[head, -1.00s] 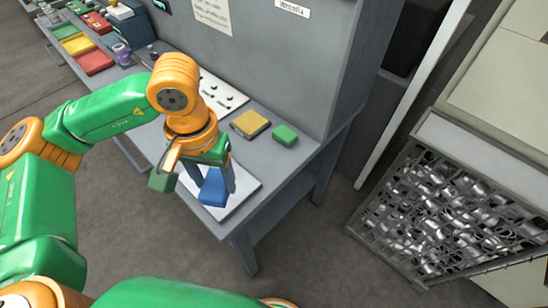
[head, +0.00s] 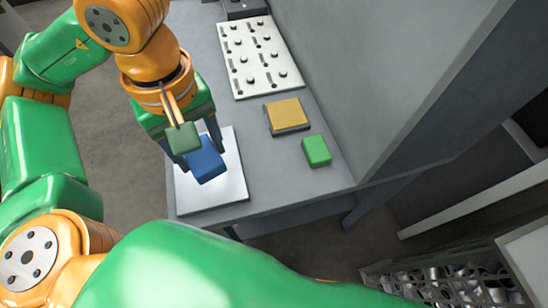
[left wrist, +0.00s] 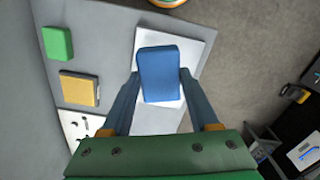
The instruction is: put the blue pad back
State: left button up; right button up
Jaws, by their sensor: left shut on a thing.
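The blue pad (head: 207,165) is between the two fingers of my left gripper (head: 196,158), which is shut on it. In the left wrist view the blue pad (left wrist: 158,75) stands out between the fingertips, its broad face to the camera. The pad is over the white plate (head: 222,192) at the table's end. I cannot tell whether it touches the plate or is a little above it. Part of the pad is hidden by a finger and a green part of the gripper. My right gripper is not in view.
A yellow pad on a dark base (head: 287,115) and a green block (head: 316,150) lie to the right on the grey table (head: 255,165). A white board with pegs (head: 252,58) is behind. A grey wall panel (head: 390,75) bounds the right side.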

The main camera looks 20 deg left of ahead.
pick_arm(q)
jog(key=shift+s+a+f+n, duration=0.1)
jog(key=shift+s+f+n, duration=0.2)
jog(key=shift+s+n, duration=0.1)
jog(key=w+d+f+p, duration=0.1)
jog(key=w+d+f, duration=0.4)
jog(key=w+d, duration=0.25)
jog(key=p, duration=0.1)
send_over(274, 165)
notch_tip(274, 165, down, 4)
jog(key=shift+s+a+r, duration=0.15)
jog(key=f+p, duration=0.1)
jog(key=f, duration=0.2)
jog(key=shift+w+f+p, duration=0.2)
jog(key=shift+f+p, duration=0.15)
jog(key=shift+p, duration=0.05)
jog(key=shift+f, duration=0.1)
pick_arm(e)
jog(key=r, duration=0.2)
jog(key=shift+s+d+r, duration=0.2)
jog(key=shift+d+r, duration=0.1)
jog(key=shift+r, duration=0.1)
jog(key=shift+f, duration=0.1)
pick_arm(q)
jog(key=shift+f+b, duration=0.2)
jog(key=shift+b, duration=0.2)
jog(key=o, duration=1.2)
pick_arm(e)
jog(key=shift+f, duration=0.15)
